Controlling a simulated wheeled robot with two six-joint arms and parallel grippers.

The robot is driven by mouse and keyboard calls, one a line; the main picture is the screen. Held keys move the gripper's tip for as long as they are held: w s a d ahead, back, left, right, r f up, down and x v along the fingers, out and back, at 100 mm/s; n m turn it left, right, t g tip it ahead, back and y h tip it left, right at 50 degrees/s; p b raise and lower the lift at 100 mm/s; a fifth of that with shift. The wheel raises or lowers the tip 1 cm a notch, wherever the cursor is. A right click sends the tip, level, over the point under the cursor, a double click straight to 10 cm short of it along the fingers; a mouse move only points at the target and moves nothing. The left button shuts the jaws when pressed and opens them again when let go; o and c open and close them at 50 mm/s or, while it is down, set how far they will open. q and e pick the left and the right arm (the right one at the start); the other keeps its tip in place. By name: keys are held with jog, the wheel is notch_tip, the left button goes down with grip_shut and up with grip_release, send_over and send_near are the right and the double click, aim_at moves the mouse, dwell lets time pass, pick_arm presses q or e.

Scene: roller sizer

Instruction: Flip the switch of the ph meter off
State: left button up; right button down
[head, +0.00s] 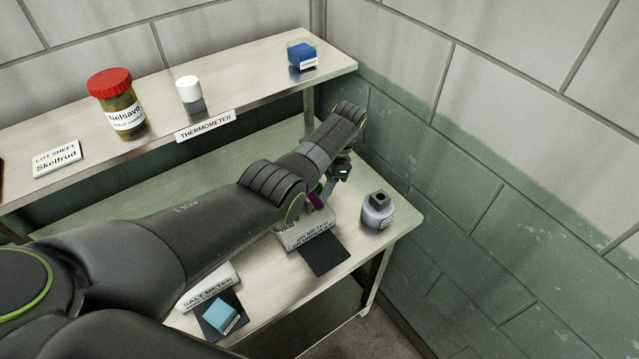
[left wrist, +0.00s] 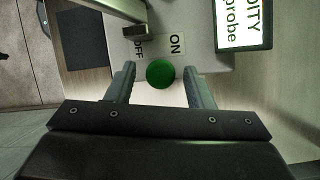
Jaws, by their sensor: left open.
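The pH meter (head: 308,232) stands on the lower bench, a pale box with a printed label, partly hidden behind my left arm. In the left wrist view its pale panel (left wrist: 205,62) carries an ON label and an OFF label. A round green knob (left wrist: 160,73), which looks like the switch's end, shows in front of the panel; I cannot tell which way the switch leans. My left gripper (head: 338,176) is over the meter's far end. Its open fingers stand on either side of the green knob, apart from it. My right gripper is out of view.
A dark mat (head: 326,256) lies in front of the meter. The salt meter (head: 208,288) and a teal block (head: 221,315) are nearer. The upper shelf (head: 256,88) holds a red-lidded jar (head: 118,104). A block wall closes the right.

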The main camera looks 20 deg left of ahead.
pick_arm(q)
jog(key=shift+s+a+f, duration=0.1)
jog(key=shift+f, duration=0.15)
jog(key=c, duration=1)
jog(key=shift+s+r+p, duration=0.1)
jog(key=shift+r+p, duration=0.05)
jog(key=shift+p, duration=0.5)
jog(key=p, duration=0.1)
jog(key=d+t+y+p, duration=0.1)
jog(key=shift+s+r+y+p, duration=0.1)
jog(key=shift+s+y+p, duration=0.1)
jog(key=shift+y+p, duration=0.1)
jog(key=shift+s+n+t+y+p, duration=0.1)
jog(key=shift+n+t+y+p, duration=0.2)
jog(key=shift+p, duration=0.05)
jog(key=shift+s+d+f+t+y+p, duration=0.15)
jog(key=shift+d+f+t+y+p, duration=0.15)
jog(key=shift+t+y+p, duration=0.15)
jog(key=shift+s+d+f+n+t+y, duration=0.15)
jog(key=shift+t+y, duration=0.15)
jog(key=shift+y, duration=0.2)
jog(key=shift+s+d+f+n+t+y, duration=0.15)
jog(key=shift+t+y, duration=0.1)
jog(key=shift+y, duration=0.2)
jog(key=shift+w+a+r, duration=0.1)
